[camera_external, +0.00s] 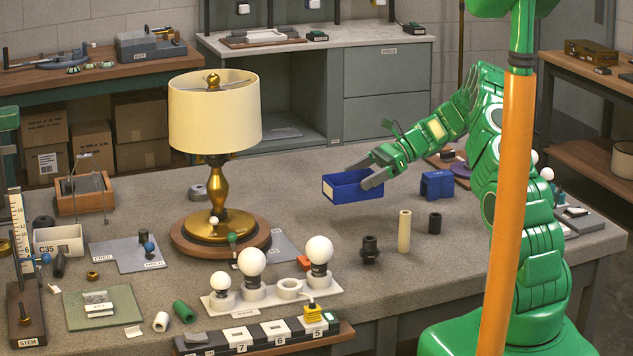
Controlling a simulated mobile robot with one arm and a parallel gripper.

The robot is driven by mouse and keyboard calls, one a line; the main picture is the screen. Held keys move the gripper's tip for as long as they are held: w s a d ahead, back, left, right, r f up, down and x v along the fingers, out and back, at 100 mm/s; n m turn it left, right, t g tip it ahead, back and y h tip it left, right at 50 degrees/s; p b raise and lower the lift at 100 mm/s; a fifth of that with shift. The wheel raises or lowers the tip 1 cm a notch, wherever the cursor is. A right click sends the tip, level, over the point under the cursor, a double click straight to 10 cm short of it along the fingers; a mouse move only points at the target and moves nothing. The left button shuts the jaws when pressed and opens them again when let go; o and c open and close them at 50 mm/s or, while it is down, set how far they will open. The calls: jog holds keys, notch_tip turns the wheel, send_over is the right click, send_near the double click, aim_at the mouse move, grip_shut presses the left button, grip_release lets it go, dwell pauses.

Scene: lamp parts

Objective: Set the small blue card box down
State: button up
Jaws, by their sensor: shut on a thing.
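A small blue card box (345,192), open at the top with a pale label on its left end, is at the middle right of the grey workbench (340,226). My gripper (368,176) is shut on its right side, with its grey fingers at the box wall. The box looks roughly level. I cannot tell whether its underside touches the bench or hangs a little above it.
A brass lamp (215,140) stands left of the box. A second blue box (437,186) sits to the right. A black fitting (369,250), a cream tube (404,231) and a black cylinder (435,222) stand in front. Bulbs (252,263) stand on a white strip.

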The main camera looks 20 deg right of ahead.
jog(key=shift+w+a+f, duration=0.1)
jog(key=shift+w+f, duration=1.15)
jog(key=shift+f, duration=1.9)
jog(key=shift+f, duration=0.1)
jog(key=o, duration=0.7)
